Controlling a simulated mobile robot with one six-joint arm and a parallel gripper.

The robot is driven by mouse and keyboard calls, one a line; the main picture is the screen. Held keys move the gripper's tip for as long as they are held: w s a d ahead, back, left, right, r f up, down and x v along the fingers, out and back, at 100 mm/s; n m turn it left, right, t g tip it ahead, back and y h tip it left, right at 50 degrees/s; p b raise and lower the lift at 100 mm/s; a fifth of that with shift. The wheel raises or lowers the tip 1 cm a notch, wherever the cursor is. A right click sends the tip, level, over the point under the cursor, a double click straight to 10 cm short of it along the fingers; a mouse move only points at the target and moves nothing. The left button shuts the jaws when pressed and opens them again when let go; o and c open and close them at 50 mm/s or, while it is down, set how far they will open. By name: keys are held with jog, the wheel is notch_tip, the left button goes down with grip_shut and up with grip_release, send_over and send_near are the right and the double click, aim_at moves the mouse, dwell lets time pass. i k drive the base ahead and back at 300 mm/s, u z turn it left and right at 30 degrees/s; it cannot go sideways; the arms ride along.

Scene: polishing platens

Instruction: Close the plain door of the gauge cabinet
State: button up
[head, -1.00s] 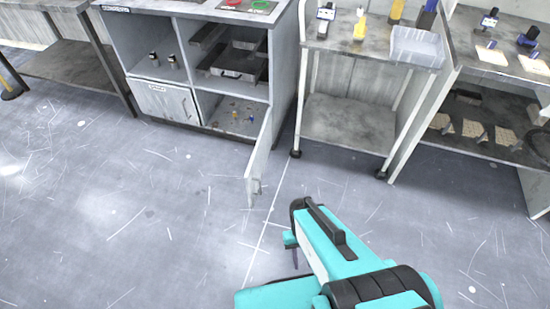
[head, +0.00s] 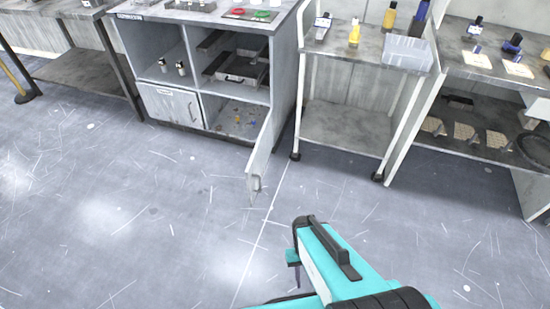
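The gauge cabinet (head: 286,75) stands at the upper middle of the head view. Its plain door (head: 262,155) is swung wide open at the lower right compartment and juts out toward me, seen nearly edge-on, with a handle (head: 256,183) near its free edge. The other lower door (head: 171,105), with a label, is shut. My gripper (head: 293,265) is partly in view at the lower middle, in front of and below the open door, apart from it. My arm hides most of it, so its fingers cannot be made out.
Small parts (head: 238,118) lie inside the open compartment. A wheeled cart (head: 345,119) with bottles and a clear bin (head: 408,51) stands right of the cabinet. A bench (head: 490,88) is at the far right, another table (head: 75,68) at the left. The floor before the cabinet is clear.

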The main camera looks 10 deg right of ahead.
aim_at(254, 171)
jog(key=z, duration=0.05)
jog(key=k, duration=0.2)
jog(key=u, duration=0.25)
jog(key=i, duration=0.95)
jog(key=u, duration=0.6)
jog(key=k, duration=0.2)
jog(key=u, duration=0.45)
